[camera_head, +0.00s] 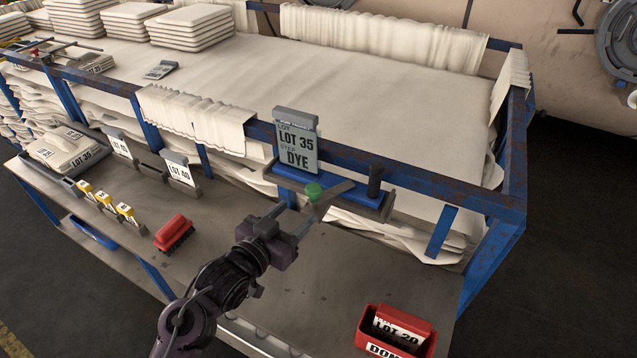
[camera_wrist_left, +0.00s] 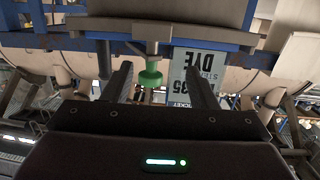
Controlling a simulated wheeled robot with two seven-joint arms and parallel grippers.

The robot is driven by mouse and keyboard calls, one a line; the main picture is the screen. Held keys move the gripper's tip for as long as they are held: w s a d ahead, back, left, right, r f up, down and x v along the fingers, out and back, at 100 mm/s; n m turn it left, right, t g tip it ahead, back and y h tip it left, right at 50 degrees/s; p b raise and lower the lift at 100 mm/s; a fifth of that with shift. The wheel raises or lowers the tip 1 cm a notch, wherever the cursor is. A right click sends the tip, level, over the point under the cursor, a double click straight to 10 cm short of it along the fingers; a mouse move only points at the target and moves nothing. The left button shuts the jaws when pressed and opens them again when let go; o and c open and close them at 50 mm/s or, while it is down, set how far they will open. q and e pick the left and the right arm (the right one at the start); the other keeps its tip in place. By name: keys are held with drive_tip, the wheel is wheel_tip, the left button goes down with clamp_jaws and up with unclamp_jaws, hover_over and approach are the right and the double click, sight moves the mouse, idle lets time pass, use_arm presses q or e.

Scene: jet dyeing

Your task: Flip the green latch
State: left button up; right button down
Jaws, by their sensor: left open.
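The green latch (camera_head: 313,191) is a round green knob on a grey metal bar. It is mounted at the left part of a blue bracket on the cart's front rail, below the LOT 35 DYE card (camera_head: 296,146). My left gripper (camera_head: 294,220) is open just in front of and below the knob. In the left wrist view the green knob (camera_wrist_left: 151,75) shows between the two open fingers, beyond a visible gap on each side. The card (camera_wrist_left: 196,72) appears upside down behind the right finger. My right gripper is not in view.
A dark post (camera_head: 375,181) stands at the bracket's right end. A red brush (camera_head: 174,233), yellow-topped tags (camera_head: 105,200) and a red bin (camera_head: 395,335) holding a LOT 20 card sit on the grey bench.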

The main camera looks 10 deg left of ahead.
sight(318, 185)
use_arm(q)
drive_tip(key=shift+w+d+r+m+t+h, duration=0.15)
drive_tip(key=shift+d+r+t+h, duration=0.15)
drive_tip(key=shift+r, duration=0.3)
drive_tip(key=shift+w+d+r+m+t+h, duration=0.2)
drive_tip(key=shift+r+h, duration=0.2)
drive_tip(key=shift+r, duration=0.2)
drive_tip(key=shift+w+d+r, duration=0.15)
drive_tip(key=shift+r, duration=0.1)
drive_tip(key=p+x, duration=0.2)
drive_tip(key=x, duration=0.5)
drive_tip(key=shift+w, duration=0.1)
drive_tip(key=shift+f, duration=0.1)
clamp_jaws()
